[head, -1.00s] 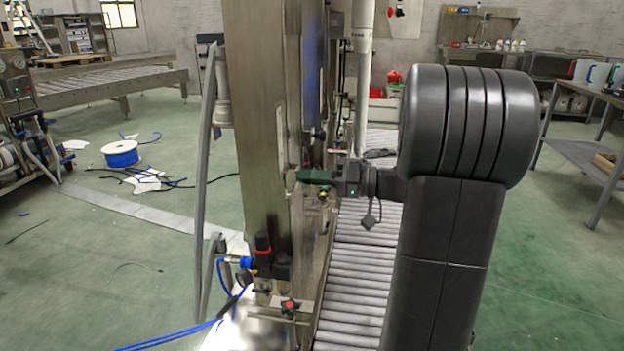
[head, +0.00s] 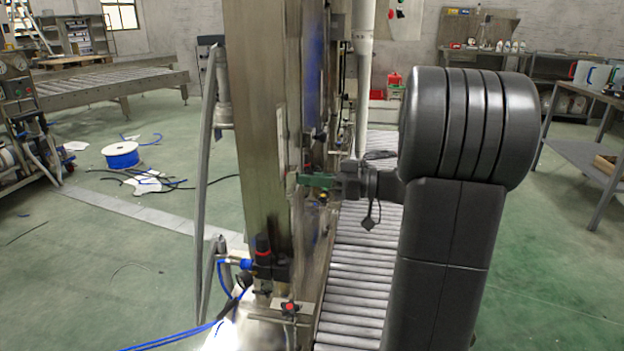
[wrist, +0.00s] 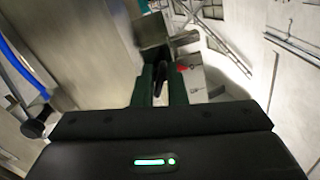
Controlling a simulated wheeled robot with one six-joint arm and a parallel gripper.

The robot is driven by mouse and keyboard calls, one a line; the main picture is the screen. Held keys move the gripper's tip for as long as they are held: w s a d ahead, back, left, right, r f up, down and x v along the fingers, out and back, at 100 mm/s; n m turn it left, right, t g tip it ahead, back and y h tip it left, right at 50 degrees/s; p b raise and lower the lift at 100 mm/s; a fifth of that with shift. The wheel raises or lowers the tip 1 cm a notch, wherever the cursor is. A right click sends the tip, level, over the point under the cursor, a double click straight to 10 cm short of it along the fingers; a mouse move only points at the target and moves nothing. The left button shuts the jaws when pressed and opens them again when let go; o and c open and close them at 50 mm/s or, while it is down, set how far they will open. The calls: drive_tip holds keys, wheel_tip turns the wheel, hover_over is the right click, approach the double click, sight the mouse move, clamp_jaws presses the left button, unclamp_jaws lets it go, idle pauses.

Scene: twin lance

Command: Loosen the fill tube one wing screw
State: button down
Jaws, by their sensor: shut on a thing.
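My gripper (head: 316,181) reaches left from my arm to the steel column (head: 258,130) of the filling machine. Its green fingers also show in the wrist view (wrist: 160,85), closed around a small dark part, the wing screw (wrist: 161,76), in front of a metal block (wrist: 149,31). The wing screw is mostly hidden between the fingers, and its wings cannot be made out clearly. In the head view the fingertips meet the machine beside the column, and the screw itself is hidden there.
A roller conveyor (head: 352,285) runs beside the column. A dark knob (wrist: 33,128) and blue hose (wrist: 20,65) are left of my gripper in the wrist view. A blue spool (head: 121,155) lies on the floor.

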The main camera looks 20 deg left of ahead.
drive_tip(key=shift+n, duration=1.1)
drive_tip(key=shift+n, duration=2.2)
drive_tip(key=shift+n, duration=0.6)
drive_tip(key=c, duration=1.6)
unclamp_jaws()
drive_tip(key=shift+o, duration=0.2)
